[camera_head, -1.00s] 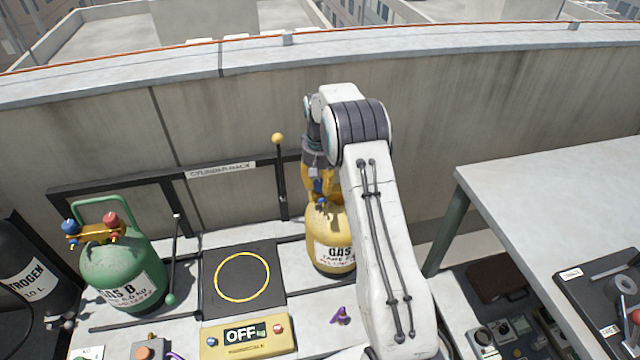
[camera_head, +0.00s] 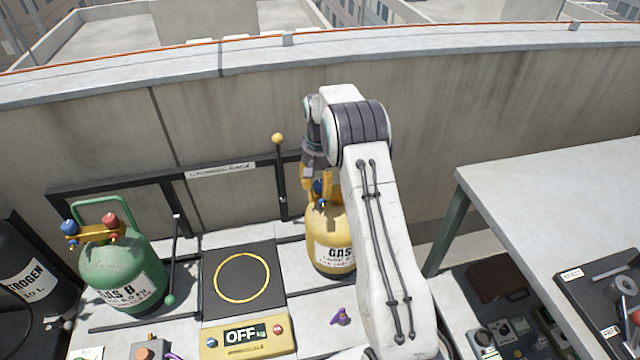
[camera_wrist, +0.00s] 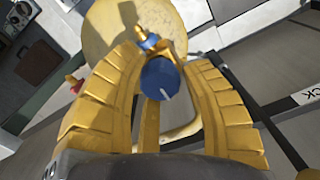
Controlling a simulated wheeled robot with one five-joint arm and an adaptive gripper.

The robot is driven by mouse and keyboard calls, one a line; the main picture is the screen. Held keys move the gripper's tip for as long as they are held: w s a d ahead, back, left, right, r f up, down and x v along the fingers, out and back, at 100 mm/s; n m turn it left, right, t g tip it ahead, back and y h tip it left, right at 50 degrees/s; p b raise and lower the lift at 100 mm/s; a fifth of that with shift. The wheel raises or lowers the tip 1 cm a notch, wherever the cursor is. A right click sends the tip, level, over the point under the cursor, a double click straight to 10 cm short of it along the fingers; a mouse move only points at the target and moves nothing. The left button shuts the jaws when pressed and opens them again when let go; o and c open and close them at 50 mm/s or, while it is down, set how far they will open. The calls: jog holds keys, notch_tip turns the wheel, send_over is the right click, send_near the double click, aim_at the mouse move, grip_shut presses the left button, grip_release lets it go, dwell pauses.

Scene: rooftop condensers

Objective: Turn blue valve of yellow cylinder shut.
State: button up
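The yellow cylinder (camera_head: 330,240), marked GAS, stands upright right of the scale plate, partly hidden behind my arm. It also shows in the wrist view (camera_wrist: 112,32), beyond my fingers. Its blue valve (camera_wrist: 160,77) is a round knob with a pale mark pointing down and right; in the head view a bit of blue (camera_head: 318,187) shows below my wrist. My gripper (camera_wrist: 160,98) has its two yellow ribbed fingers apart, one on each side of the blue knob.
A green cylinder (camera_head: 122,272) with blue and red knobs stands at the left. A black scale plate (camera_head: 222,310) and yellow OFF display (camera_head: 248,338) lie between. A black lever with yellow ball (camera_head: 278,139) stands behind. A grey table (camera_head: 560,190) is at the right.

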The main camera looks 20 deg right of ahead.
aim_at(320, 183)
jog(key=o, duration=0.3)
jog(key=shift+r, duration=0.1)
notch_tip(320, 183, up, 12)
dwell(0.7)
dwell(0.5)
